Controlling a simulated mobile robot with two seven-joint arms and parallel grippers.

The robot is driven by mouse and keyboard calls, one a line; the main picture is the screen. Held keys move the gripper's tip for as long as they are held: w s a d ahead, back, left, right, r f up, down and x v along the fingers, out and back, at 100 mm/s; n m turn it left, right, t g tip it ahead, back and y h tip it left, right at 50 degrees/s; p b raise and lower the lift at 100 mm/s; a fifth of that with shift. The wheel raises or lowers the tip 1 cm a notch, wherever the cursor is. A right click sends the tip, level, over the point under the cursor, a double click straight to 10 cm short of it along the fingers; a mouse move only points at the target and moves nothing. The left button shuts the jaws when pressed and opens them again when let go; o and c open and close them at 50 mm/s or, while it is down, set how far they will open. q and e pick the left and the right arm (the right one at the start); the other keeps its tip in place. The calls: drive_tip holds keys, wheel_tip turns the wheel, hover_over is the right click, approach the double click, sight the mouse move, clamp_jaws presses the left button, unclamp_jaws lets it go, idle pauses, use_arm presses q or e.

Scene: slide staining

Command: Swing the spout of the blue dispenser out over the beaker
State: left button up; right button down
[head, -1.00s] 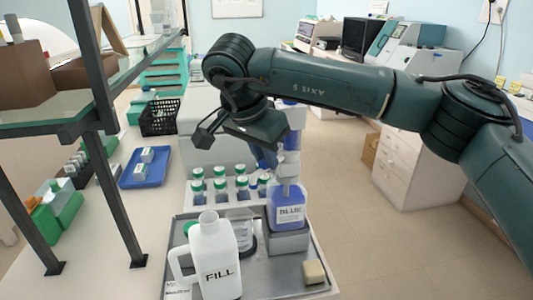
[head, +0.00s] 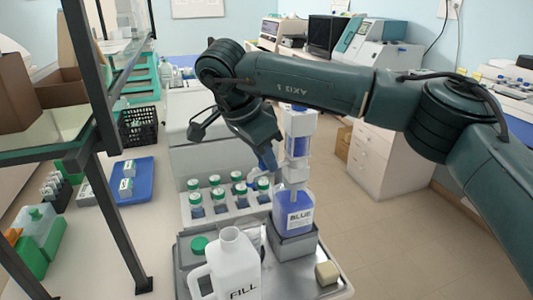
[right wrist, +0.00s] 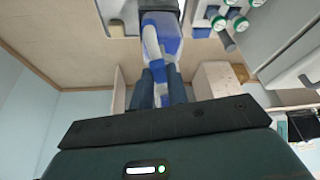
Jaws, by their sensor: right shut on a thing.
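The blue dispenser (head: 294,213) is a bottle labelled BLUE with a tall white and blue pump column (head: 298,145). It stands on a grey block on the metal tray. My right gripper (head: 270,165) is on the left side of the column, above the bottle. In the right wrist view its two dark fingers (right wrist: 163,88) are closed on a white and blue part of the dispenser, apparently the spout; the exact contact is hard to see. The clear beaker (head: 258,222) stands left of the dispenser, partly hidden behind the white jug. My left gripper is out of view.
The white jug marked FILL (head: 236,268) stands in front of the beaker. A rack of green-capped bottles (head: 224,195) is behind. A green cap (head: 199,245) and a beige block (head: 327,273) lie on the tray (head: 335,290). A shelf post (head: 115,220) stands at left.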

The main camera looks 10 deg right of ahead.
use_arm(q)
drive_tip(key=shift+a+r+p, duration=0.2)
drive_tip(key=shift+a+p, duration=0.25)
drive_tip(key=shift+p, duration=0.5)
use_arm(e)
drive_tip(key=shift+w+a+m+g+h, duration=0.15)
drive_tip(key=shift+w+m+g, duration=0.15)
drive_tip(key=shift+w+m, duration=0.35)
drive_tip(key=shift+w+a+m+g+h, duration=0.15)
drive_tip(key=shift+w+m+g, duration=0.2)
drive_tip(key=shift+m, duration=0.5)
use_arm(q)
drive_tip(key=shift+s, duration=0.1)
use_arm(e)
drive_tip(key=c, duration=1.4)
unclamp_jaws()
drive_tip(key=shift+o, duration=0.2)
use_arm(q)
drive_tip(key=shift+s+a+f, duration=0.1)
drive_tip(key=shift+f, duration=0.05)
use_arm(e)
drive_tip(key=v, duration=1.3)
drive_tip(key=shift+d+r, duration=0.1)
drive_tip(key=shift+r, duration=0.05)
